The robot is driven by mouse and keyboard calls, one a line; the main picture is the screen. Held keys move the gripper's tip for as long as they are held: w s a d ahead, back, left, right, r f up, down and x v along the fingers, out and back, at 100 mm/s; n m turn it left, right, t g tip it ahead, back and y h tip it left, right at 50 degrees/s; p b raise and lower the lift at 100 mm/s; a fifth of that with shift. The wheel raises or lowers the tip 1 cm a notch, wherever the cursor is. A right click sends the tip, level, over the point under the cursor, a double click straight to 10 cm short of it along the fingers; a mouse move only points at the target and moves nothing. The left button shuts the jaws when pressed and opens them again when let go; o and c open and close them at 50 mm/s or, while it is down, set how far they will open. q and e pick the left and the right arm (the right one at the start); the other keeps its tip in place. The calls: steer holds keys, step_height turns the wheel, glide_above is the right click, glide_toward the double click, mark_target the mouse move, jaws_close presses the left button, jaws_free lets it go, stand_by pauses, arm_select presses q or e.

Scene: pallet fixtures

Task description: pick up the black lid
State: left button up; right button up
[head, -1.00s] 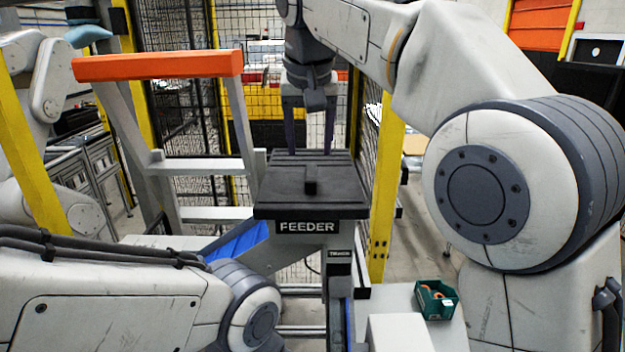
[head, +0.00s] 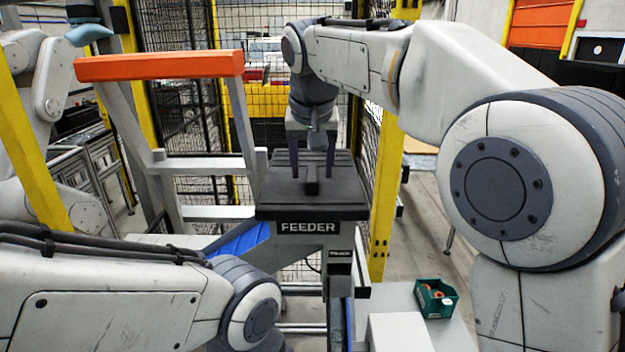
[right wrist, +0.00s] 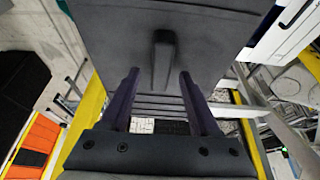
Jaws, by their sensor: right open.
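The black lid (head: 347,192) lies flat on top of the stand marked FEEDER (head: 307,227), with a raised bar handle (head: 311,182) in its middle. In the right wrist view the lid (right wrist: 220,35) fills the top and its handle (right wrist: 163,58) points towards me. My right gripper (head: 312,177) is open and points down at the lid, with one finger on each side of the handle. Contact cannot be made out. My left gripper is out of view.
A grey frame with an orange top bar (head: 160,66) stands left of the feeder. A yellow post (head: 385,190) rises on the right, with mesh fencing behind. A green bin (head: 436,298) with orange items sits on a pale surface at lower right.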

steer(key=shift+f, duration=0.15)
stand_by(0.3)
jaws_close()
stand_by(1.2)
